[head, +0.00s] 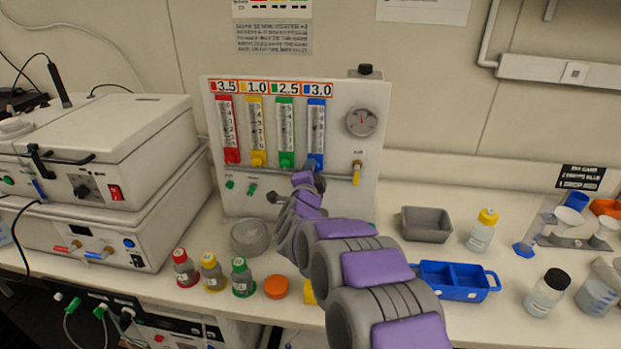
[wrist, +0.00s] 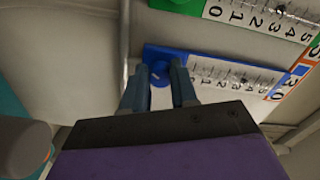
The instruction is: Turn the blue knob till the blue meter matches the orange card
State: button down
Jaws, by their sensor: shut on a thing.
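The blue meter (head: 316,128) is the rightmost of the upright tube meters on a white panel, under a card (head: 318,89) that reads 3.0 in an orange frame. In the wrist view the blue meter (wrist: 232,78) lies sideways, with its numbered scale running to the right; the exact level is too small to read surely. The blue knob (wrist: 159,80) is at the meter's base, between the two fingers. My gripper (wrist: 160,69) is shut on the blue knob. In the head view my arm covers part of the meter's lower end and the knob.
Red (head: 228,130), yellow (head: 256,130) and green (head: 286,130) meters stand close to the left. A round gauge (head: 362,121) and a yellow valve (head: 356,174) are to the right. Bottles, a grey tray (head: 426,222) and a blue tray (head: 489,288) stand on the bench.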

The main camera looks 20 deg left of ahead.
jog(key=shift+d+f+m, duration=0.1)
jog(key=shift+f+m, duration=0.15)
jog(key=shift+m, duration=0.05)
jog(key=c, duration=1.3)
grip_release()
jog(key=o, duration=0.4)
jog(key=shift+d+r, duration=0.15)
jog(key=shift+d, duration=0.05)
jog(key=shift+r, duration=0.1)
jog(key=shift+a, duration=0.25)
jog(key=shift+r+p, duration=0.15)
jog(key=shift+p, duration=0.15)
